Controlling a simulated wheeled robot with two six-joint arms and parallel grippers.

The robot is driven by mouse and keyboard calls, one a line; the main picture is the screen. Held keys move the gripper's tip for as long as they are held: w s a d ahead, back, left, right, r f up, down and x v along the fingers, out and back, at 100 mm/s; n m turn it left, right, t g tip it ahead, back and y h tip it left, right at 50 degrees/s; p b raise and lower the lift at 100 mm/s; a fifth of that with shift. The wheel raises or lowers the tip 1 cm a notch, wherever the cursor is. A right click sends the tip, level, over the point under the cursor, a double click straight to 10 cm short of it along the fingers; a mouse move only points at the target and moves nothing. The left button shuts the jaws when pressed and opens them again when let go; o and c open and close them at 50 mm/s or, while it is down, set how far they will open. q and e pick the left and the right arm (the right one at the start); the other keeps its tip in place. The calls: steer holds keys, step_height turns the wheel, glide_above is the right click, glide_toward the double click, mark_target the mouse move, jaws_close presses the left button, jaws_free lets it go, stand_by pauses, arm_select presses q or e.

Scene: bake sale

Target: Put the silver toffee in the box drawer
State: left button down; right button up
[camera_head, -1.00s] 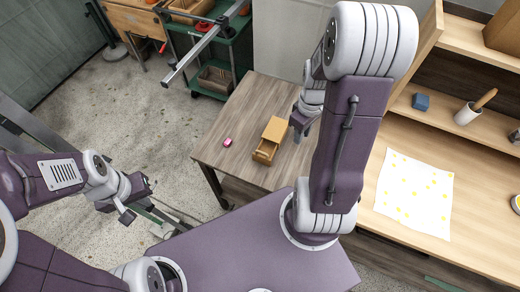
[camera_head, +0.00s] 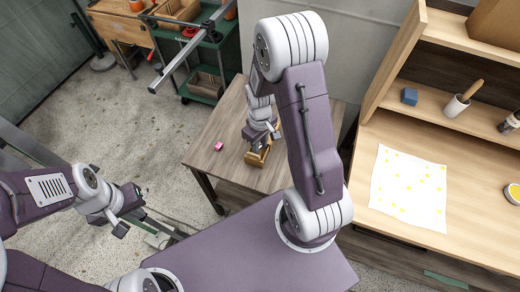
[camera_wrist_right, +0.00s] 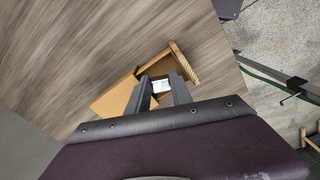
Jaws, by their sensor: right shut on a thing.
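The wooden box (camera_wrist_right: 115,98) stands on the grey-brown table, with its drawer (camera_wrist_right: 182,62) pulled out. My right gripper (camera_wrist_right: 161,90) is over the open drawer, shut on a small silvery-white piece, the silver toffee (camera_wrist_right: 161,85), between its fingertips. Whether the toffee touches the drawer floor I cannot tell. In the head view, my right gripper (camera_head: 261,138) hides most of the box and the drawer (camera_head: 257,158). My left gripper (camera_head: 128,211) is open and empty, off to the left above the floor.
A small pink piece (camera_head: 219,146) lies on the table (camera_head: 215,165), left of the box. A wooden desk (camera_head: 455,195) with a yellow-dotted white sheet (camera_head: 408,187) stands at the right. A green cart (camera_head: 208,75) stands behind the table.

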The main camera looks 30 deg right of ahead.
step_height(320, 180, down, 3)
steer(key=shift+f, duration=0.3)
